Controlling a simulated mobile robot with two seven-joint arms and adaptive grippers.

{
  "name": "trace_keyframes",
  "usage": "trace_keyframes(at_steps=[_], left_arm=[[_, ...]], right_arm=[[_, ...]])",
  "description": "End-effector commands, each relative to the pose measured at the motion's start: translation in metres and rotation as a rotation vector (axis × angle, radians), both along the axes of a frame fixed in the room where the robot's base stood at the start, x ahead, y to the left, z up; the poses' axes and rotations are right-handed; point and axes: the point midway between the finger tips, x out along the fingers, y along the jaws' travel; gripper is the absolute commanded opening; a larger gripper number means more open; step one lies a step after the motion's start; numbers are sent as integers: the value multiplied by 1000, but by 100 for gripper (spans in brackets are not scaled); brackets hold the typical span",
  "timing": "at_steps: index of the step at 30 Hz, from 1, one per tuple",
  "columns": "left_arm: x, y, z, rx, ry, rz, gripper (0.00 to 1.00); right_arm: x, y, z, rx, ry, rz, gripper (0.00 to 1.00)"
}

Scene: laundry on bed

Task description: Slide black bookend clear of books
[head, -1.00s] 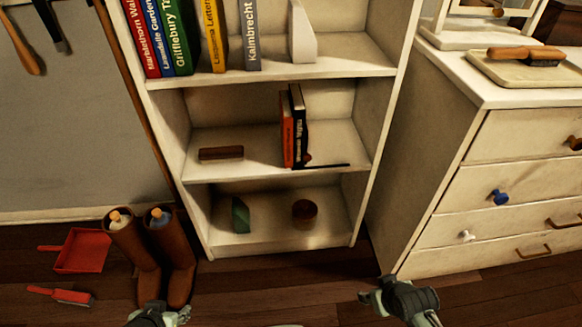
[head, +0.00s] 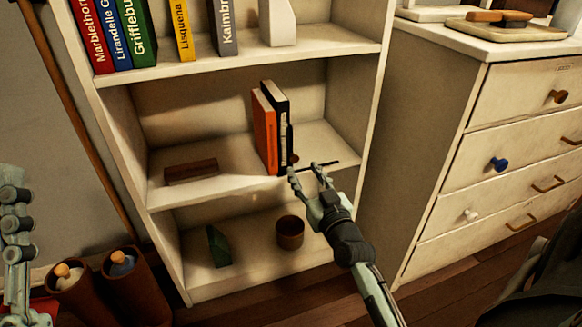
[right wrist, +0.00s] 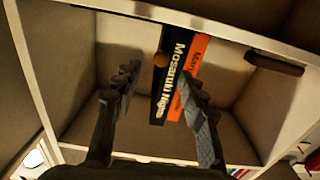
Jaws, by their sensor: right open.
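An orange book (head: 264,130) and a black book (head: 276,105) stand side by side on the middle shelf. The black bookend (head: 320,165) is at their right side, its thin flat base reaching right along the shelf; a small round brown knob (head: 293,158) shows by it. In the right wrist view, the black book (right wrist: 172,80), orange book (right wrist: 195,70) and knob (right wrist: 161,59) show between the fingers. My right gripper (head: 307,170) is open and empty at the shelf's front edge, before the bookend. My left gripper (head: 15,230) is partly in view at the left edge, its fingertips unclear.
A brown block (head: 190,170) lies left on the middle shelf (head: 225,186). Below are a green block (head: 218,246) and a brown cup (head: 290,232). More books (head: 135,30) stand above.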

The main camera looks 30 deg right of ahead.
Motion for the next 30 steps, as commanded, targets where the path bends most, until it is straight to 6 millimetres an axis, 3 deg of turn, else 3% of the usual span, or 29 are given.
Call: trace_keyframes(at_steps=[3,9,19,30], left_arm=[[-3,2,2,-10,-33,4,40],[-7,5,6,-23,-74,7,40],[-9,6,7,-26,-86,8,40],[-8,6,7,-26,-85,8,40]], right_arm=[[21,-4,0,1,-2,1,42],[42,-10,-1,0,1,1,42],[46,-11,-1,0,3,2,42],[46,-10,-1,0,3,2,0]])
